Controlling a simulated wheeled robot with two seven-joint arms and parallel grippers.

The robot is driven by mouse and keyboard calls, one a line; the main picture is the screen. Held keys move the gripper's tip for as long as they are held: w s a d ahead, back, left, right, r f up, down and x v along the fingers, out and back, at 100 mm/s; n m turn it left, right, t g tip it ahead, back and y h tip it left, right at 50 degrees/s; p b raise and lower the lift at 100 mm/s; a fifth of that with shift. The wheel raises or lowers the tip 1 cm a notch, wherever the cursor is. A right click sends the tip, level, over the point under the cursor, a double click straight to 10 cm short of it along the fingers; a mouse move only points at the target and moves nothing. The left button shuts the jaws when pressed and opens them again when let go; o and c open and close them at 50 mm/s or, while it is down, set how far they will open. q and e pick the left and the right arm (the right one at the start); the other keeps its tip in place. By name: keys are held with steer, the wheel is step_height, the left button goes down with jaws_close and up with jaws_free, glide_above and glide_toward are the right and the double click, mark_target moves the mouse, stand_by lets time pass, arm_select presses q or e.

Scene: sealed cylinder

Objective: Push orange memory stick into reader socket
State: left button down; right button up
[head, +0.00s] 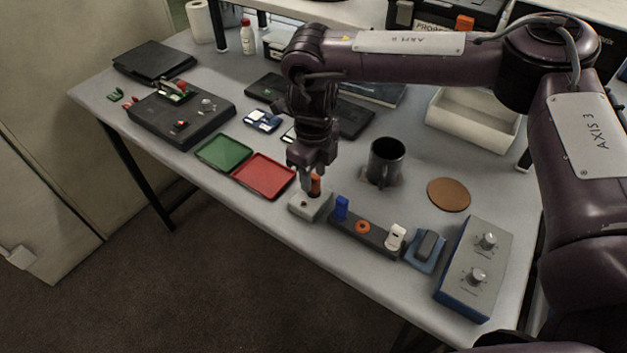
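The orange memory stick (315,185) is upright at my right gripper (313,177), which points straight down and looks shut on it. The upper part of the stick is hidden by the fingers. Its lower end is at the top of the light grey reader block (311,208). I cannot tell whether the end is inside the socket or just above it, as the socket opening is not clearly visible. A dark holder (379,239) stands to the right, with a blue stick (341,207), an orange ring (362,227) and a white stick (396,236). My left gripper is not in view.
A red tray (264,176) and a green tray (223,153) lie left of the reader. A black mug (384,161) and a brown coaster (448,195) stand behind the holder. A blue-grey box with knobs (475,268) is at the right, near the table's front edge.

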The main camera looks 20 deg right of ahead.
step_height(320, 180, up, 5)
steer(key=shift+r, duration=0.1)
stand_by(0.6)
